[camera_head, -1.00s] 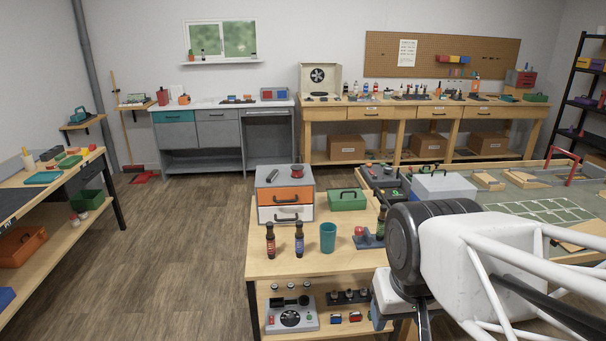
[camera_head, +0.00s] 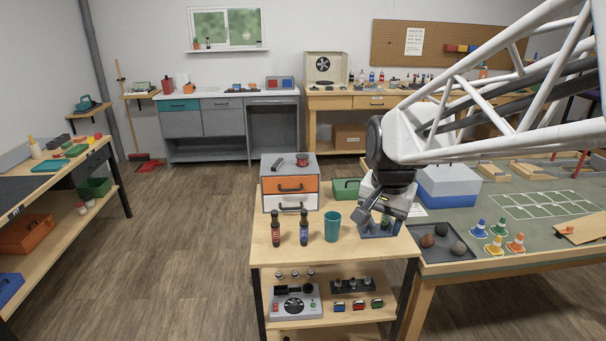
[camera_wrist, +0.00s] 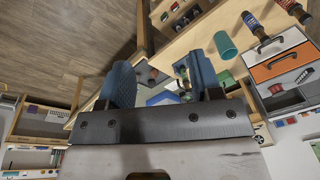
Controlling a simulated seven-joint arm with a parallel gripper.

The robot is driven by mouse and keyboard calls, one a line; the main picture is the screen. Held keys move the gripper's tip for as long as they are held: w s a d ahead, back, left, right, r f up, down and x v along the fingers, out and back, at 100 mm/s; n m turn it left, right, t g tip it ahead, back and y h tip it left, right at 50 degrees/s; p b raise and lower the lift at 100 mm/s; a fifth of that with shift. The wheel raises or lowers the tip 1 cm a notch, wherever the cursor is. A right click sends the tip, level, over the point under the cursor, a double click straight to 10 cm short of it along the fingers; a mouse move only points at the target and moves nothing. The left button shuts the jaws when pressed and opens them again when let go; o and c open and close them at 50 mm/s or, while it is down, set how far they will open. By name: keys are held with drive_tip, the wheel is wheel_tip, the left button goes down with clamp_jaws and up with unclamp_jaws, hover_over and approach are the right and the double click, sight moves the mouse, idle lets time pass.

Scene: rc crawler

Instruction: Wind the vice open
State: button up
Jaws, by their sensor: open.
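Small parts beside the right finger are too small and covered to identify.
A teal cup (camera_head: 332,226) and two dark bottles (camera_head: 275,229) (camera_head: 304,229) stand left of my gripper. A drawer unit (camera_head: 290,187) and green box (camera_head: 346,189) are behind. A stone tray (camera_head: 456,257) and several cones (camera_head: 497,238) lie on the right table.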

drive_tip(key=w+d+f+m, duration=0.2)
drive_tip(key=w+f+m, duration=0.2)
drive_tip(key=w, duration=0.7)
drive_tip(key=w+d+f+m+g, duration=0.1)
drive_tip(key=w+d+f+m, duration=0.2)
drive_tip(key=w+f, duration=0.3)
drive_tip(key=w+d+f+m, duration=0.2)
drive_tip(key=w+f+m, duration=0.2)
drive_tip(key=w, duration=1.2)
drive_tip(key=shift+d+f+m+g, duration=0.2)
drive_tip(key=shift+f+m+g, duration=0.2)
drive_tip(key=shift+f, duration=0.15)
drive_tip(key=shift+w+d+f, duration=0.2)
drive_tip(key=shift+w+f, duration=0.25)
drive_tip(key=shift+f, duration=0.05)
drive_tip(key=shift+f, duration=0.1)
drive_tip(key=shift+f, duration=3.75)
drive_tip(key=c, duration=0.9)
